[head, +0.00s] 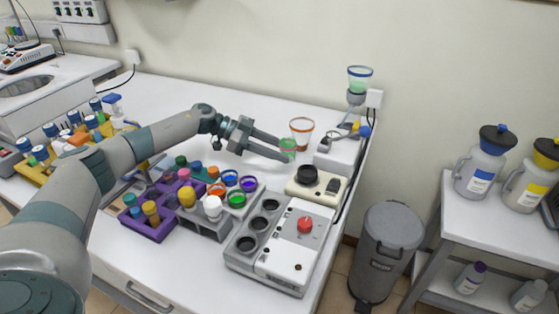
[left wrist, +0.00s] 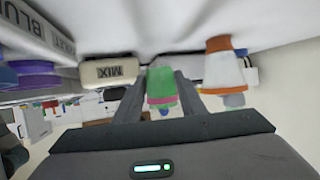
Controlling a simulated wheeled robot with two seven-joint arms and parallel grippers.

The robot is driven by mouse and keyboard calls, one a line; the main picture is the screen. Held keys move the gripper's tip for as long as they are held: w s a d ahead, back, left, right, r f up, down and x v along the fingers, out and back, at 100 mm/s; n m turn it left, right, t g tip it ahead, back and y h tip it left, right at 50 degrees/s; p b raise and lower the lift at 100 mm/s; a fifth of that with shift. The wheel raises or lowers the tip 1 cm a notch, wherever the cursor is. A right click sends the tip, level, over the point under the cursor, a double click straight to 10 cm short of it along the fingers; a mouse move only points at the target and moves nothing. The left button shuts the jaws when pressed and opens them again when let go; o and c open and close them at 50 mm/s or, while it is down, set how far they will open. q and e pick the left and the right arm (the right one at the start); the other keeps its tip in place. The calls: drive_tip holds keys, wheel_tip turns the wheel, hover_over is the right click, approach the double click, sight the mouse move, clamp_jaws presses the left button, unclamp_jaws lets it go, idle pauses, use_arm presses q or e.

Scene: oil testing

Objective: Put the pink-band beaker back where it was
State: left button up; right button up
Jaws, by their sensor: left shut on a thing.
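The pink-band beaker (left wrist: 162,82) shows in the left wrist view with green contents and a pink band. It is between the two fingers of my left gripper (left wrist: 158,95), which is shut on it. In the head view the small green beaker (head: 288,147) is at the fingertips of my left gripper (head: 284,151), over the back right of the table. Whether it touches the table I cannot tell. An orange-banded beaker (head: 302,129) stands just behind and right of it; it also shows in the left wrist view (left wrist: 222,72). My right gripper is not in view.
A cream device with a black round top (head: 318,185) is just in front of the held beaker. A grey machine with a red knob (head: 285,240) is nearer. A rack of colourful cups (head: 215,226) is left. A pump-like device (head: 340,148) stands right. Clear table lies behind the arm.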

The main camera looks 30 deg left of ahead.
use_arm(q)
wheel_tip(320, 180, down, 3)
drive_tip(key=shift+r, duration=0.15)
drive_tip(key=shift+f, duration=0.5)
drive_tip(key=shift+f, duration=0.1)
drive_tip(key=o, duration=1.1)
drive_tip(key=shift+c, duration=0.2)
